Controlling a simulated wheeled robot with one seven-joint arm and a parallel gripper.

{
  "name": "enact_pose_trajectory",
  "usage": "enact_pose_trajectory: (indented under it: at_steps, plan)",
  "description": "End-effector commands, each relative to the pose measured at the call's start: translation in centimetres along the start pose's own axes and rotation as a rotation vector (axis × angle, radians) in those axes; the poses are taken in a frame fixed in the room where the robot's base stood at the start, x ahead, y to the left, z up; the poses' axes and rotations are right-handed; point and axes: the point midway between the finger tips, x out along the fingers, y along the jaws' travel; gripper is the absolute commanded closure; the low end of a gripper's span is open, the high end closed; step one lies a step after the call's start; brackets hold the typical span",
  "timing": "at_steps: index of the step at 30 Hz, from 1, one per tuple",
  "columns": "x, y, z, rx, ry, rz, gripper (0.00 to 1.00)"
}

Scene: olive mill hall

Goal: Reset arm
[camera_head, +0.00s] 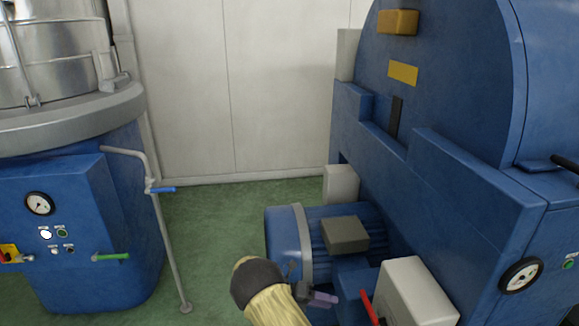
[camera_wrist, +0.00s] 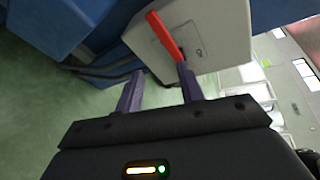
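My gripper (camera_wrist: 159,71) shows in the wrist view with its two purple fingers apart and nothing between them. A red lever (camera_wrist: 166,37) on a light grey box (camera_wrist: 205,35) lies just beyond the right fingertip; I cannot tell whether they touch. In the head view, my gripper (camera_head: 321,298) is at the bottom, partly hidden by my tan and dark arm. There the red lever (camera_head: 369,306) stands a little to its right, on the side of the grey box (camera_head: 418,292).
A blue motor (camera_head: 285,235) and a large blue machine (camera_head: 470,190) stand close by on the right. On the left is a blue machine with a steel drum (camera_head: 55,75), a gauge (camera_head: 39,203) and a pipe (camera_head: 168,245). Green floor (camera_head: 210,225) is clear between them.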

Motion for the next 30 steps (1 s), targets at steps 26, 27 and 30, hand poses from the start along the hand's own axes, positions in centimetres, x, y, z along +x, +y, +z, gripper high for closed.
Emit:
enact_pose_trajectory:
  at_steps: [26, 27, 30]
  plan:
    - [1.1, -16.9, -9.4, 1.609, 1.149, 0.317, 0.62]
    - [0.9, -17.7, -10.0, 1.685, 1.208, 0.303, 0.62]
    - [0.6, -19.5, -11.3, 1.865, 1.351, 0.261, 0.62]
